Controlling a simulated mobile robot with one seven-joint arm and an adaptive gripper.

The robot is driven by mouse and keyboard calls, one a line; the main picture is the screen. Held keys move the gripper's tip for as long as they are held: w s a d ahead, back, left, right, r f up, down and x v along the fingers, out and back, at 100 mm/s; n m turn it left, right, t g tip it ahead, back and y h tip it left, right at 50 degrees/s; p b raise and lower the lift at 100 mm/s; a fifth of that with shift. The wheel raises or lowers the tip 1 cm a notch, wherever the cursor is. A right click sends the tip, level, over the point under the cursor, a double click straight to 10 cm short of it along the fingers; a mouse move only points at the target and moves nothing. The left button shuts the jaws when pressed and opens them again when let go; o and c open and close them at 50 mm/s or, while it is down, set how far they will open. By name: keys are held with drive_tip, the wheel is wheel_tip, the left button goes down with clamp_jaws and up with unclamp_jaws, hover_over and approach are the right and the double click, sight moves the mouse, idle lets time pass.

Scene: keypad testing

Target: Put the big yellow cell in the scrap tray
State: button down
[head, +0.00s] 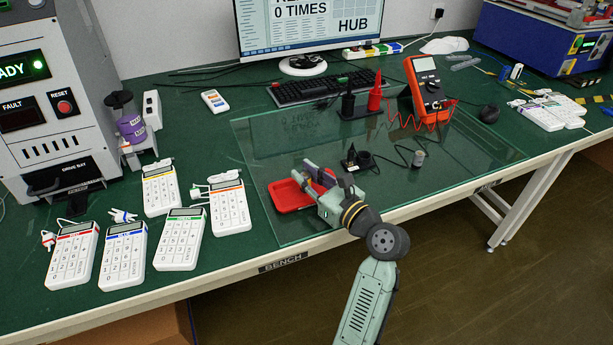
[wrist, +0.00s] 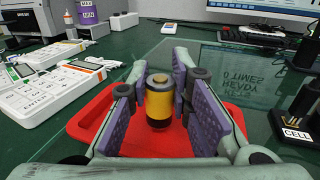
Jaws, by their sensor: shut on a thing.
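The big yellow cell (wrist: 159,102), with dark ends, stands upright between the purple finger pads of my gripper (head: 318,178) in the wrist view. My gripper is shut on it. The red scrap tray (head: 286,198) lies on the glass mat, and its red floor and rim (wrist: 91,115) show around the cell in the wrist view. The cell is over the tray; I cannot tell whether its lower end touches the tray floor. In the head view the fingers hide the cell.
Several white keypads (head: 178,240) lie left of the tray. A small black stand (head: 356,160) marked CELL (wrist: 297,134) is close on the tray's right. An orange multimeter (head: 428,90) and a keyboard (head: 318,88) are farther back. The glass mat's right part is mostly clear.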

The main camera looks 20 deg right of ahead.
drive_tip(key=shift+f, duration=0.35)
drive_tip(key=c, duration=1.5)
unclamp_jaws()
drive_tip(key=shift+f, duration=0.2)
drive_tip(key=shift+o, duration=0.2)
drive_tip(key=shift+r, duration=0.25)
drive_tip(key=b+v, duration=0.2)
drive_tip(key=v, duration=1)
